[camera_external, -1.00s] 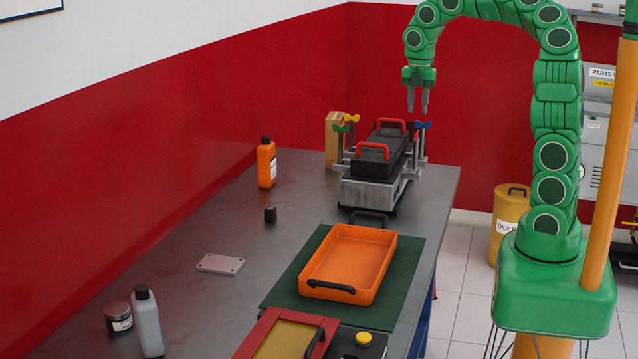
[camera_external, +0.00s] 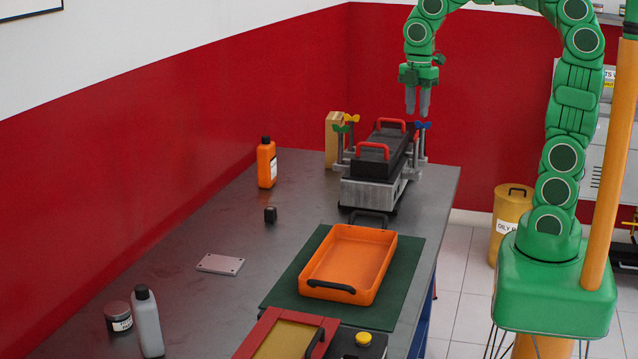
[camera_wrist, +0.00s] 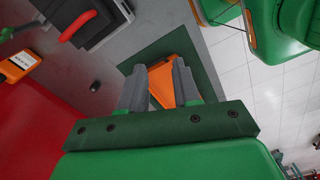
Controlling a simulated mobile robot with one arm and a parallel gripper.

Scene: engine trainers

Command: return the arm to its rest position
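My gripper (camera_external: 417,112) hangs pointing down in the air above the engine block (camera_external: 374,191), at the far end of the workbench. Its two grey fingers are apart with nothing between them. In the wrist view my gripper (camera_wrist: 160,75) also shows spread fingers, with part of the orange tray visible beyond them. My green arm arches up from its base at the right, and its top runs out of the external view.
The bench (camera_external: 190,290) carries an orange tray (camera_external: 378,278) on a green mat (camera_external: 408,288), an orange bottle (camera_external: 266,165), a grey bottle (camera_external: 148,322) and a metal plate (camera_external: 220,264). A yellow bin (camera_external: 512,208) stands on the floor near my base.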

